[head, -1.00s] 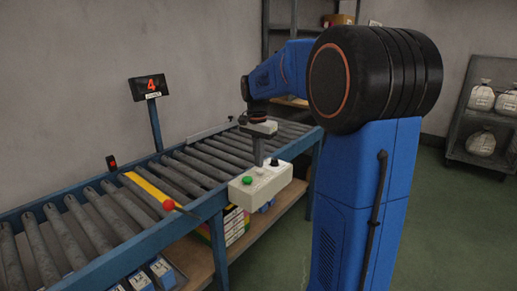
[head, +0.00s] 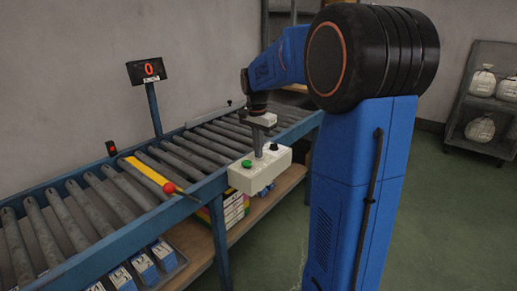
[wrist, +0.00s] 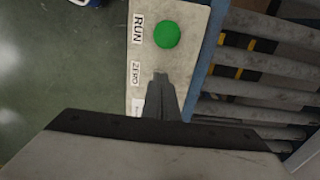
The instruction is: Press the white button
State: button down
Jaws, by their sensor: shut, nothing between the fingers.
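The pale control box (head: 245,182) is mounted on the near side of the roller conveyor. It has a green button (head: 246,163) and a black knob (head: 274,146). My gripper (head: 258,154) is shut and points down onto the box between these two. In the wrist view its fingertips (wrist: 160,78) are at the spot beside the ZERO label (wrist: 135,73), below the green button (wrist: 167,34) with its RUN label. The white button is not visible; the fingers cover that spot. I cannot see whether they touch it. The display (head: 147,71) reads 0.
A rod with a red ball (head: 169,188) sticks out at the conveyor's near edge by a yellow strip (head: 147,172). Blue boxes (head: 143,267) lie on the shelf below. A rack with white bags (head: 482,84) stands at right. The green floor (head: 440,220) is clear.

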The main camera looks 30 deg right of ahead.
jog(key=shift+s+f, duration=0.1)
jog(key=shift+f, duration=0.3)
notch_tip(320, 180, up, 15)
jog(key=shift+a+f, duration=0.15)
jog(key=shift+a, duration=0.15)
jog(key=shift+a, duration=0.1)
dwell(0.6)
jog(key=s+a+f+n+t, duration=0.1)
jog(key=s+a+f+n, duration=0.15)
jog(key=s+a, duration=0.35)
jog(key=s+a+f+n+t, duration=0.15)
jog(key=s+a+n, duration=0.25)
jog(key=s, duration=0.5)
jog(key=s+a+f+n+t, duration=0.1)
jog(key=s+a+f+n, duration=0.1)
jog(key=s+f, duration=0.4)
jog(key=s+a+f+n+t, duration=0.1)
jog(key=s+a+f+n, duration=0.2)
jog(key=s+f+n, duration=0.2)
jog(key=s+f, duration=0.2)
jog(key=s, duration=0.2)
jog(key=shift+a+y, duration=0.25)
jog(key=shift+y, duration=0.05)
jog(key=shift+w+r+n, duration=0.1)
jog(key=shift+r+n, duration=0.05)
jog(key=shift+n, duration=0.1)
dwell(0.4)
